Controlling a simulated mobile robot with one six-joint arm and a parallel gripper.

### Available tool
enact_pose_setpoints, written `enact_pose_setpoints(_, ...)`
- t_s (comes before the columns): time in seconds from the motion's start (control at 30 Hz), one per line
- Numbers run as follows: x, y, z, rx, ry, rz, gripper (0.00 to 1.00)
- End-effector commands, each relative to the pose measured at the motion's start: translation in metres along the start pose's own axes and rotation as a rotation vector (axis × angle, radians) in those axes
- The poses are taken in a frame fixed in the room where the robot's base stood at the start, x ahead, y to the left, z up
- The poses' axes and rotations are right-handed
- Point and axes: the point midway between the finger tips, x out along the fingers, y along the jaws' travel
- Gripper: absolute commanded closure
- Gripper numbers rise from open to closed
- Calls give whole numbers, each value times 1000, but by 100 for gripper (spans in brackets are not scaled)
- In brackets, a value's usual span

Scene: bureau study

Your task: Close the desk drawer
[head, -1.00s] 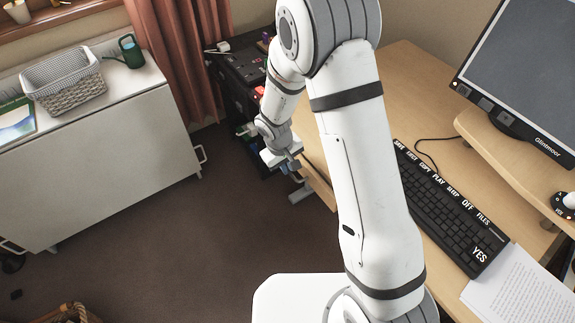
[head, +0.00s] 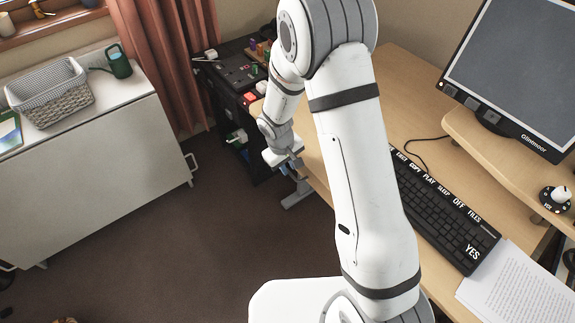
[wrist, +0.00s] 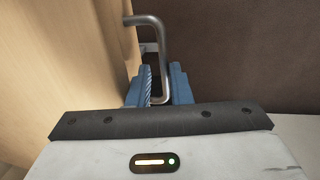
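In the wrist view a bent grey metal handle (wrist: 163,50) runs beside a light wooden front (wrist: 70,50). My gripper (wrist: 162,72) has its two blue fingers close together, one on each side of the handle bar, and looks shut on it. The lower end of the handle is partly hidden by the fingers. In the head view my gripper (head: 290,166) is at the left edge of the wooden desk (head: 412,85), low beside it. The drawer itself is mostly hidden there by my arm, so I cannot tell how far it stands out.
A keyboard (head: 440,205), papers (head: 520,290) and a monitor (head: 520,70) are on the desk. A black shelf unit (head: 235,75) stands behind my gripper. A white cabinet (head: 95,165) with a basket (head: 50,95) is at left. Dark carpet (head: 190,250) between is clear.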

Motion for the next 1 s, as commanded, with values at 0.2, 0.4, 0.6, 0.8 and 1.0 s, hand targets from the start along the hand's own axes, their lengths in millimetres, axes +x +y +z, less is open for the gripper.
enact_pose_setpoints(0.2,-22,3,-2,4,6,4,69)
enact_pose_setpoints(0.4,-58,2,-2,2,6,4,69)
enact_pose_setpoints(0.6,-77,2,-2,2,2,4,69)
enact_pose_setpoints(0.8,-79,1,-2,1,0,2,69)
enact_pose_setpoints(1.0,-78,0,-1,1,0,2,69)
